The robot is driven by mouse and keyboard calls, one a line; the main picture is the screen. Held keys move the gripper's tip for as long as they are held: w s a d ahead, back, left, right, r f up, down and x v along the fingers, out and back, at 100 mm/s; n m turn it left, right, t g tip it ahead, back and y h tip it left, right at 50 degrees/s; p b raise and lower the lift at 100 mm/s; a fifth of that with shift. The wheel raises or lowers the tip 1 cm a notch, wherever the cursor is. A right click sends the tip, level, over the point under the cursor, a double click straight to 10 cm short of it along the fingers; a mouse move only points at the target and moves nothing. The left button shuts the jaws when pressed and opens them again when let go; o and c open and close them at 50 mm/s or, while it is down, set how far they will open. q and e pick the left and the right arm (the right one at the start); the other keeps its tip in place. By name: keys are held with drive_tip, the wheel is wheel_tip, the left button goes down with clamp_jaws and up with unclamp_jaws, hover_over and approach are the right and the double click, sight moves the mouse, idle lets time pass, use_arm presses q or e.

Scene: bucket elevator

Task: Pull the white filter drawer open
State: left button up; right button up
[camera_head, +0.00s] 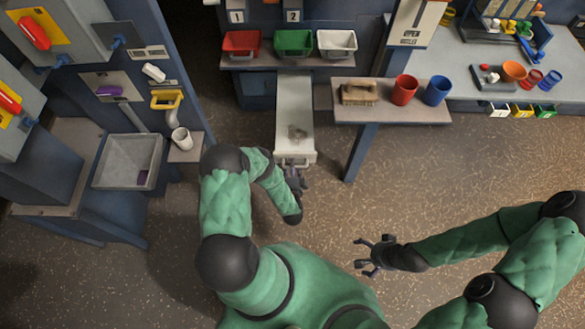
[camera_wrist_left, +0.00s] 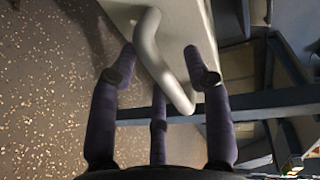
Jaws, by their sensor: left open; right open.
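The white filter drawer (camera_head: 293,105) sticks out toward me from the blue cabinet under the shelf, with a grey patch near its front end. Its pale handle (camera_head: 293,161) is at the front edge. My left gripper (camera_head: 294,172) is at this handle, partly hidden by my arm. In the left wrist view the curved handle (camera_wrist_left: 165,62) lies between the spread dark fingers of the left gripper (camera_wrist_left: 160,65), which are open; whether any finger touches it I cannot tell. My right gripper (camera_head: 366,254) is open and empty over the floor, apart from everything.
Red (camera_head: 241,43), green (camera_head: 293,42) and white (camera_head: 337,43) bins stand on the shelf above the drawer. A side shelf (camera_head: 420,110) holds a brush (camera_head: 359,92), a red cup (camera_head: 404,89) and a blue cup (camera_head: 437,90). A grey basin (camera_head: 127,160) stands left. Floor right is clear.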

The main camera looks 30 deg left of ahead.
use_arm(q)
drive_tip(key=v, duration=1.2)
drive_tip(key=shift+w+f, duration=0.1)
drive_tip(key=shift+f, duration=0.05)
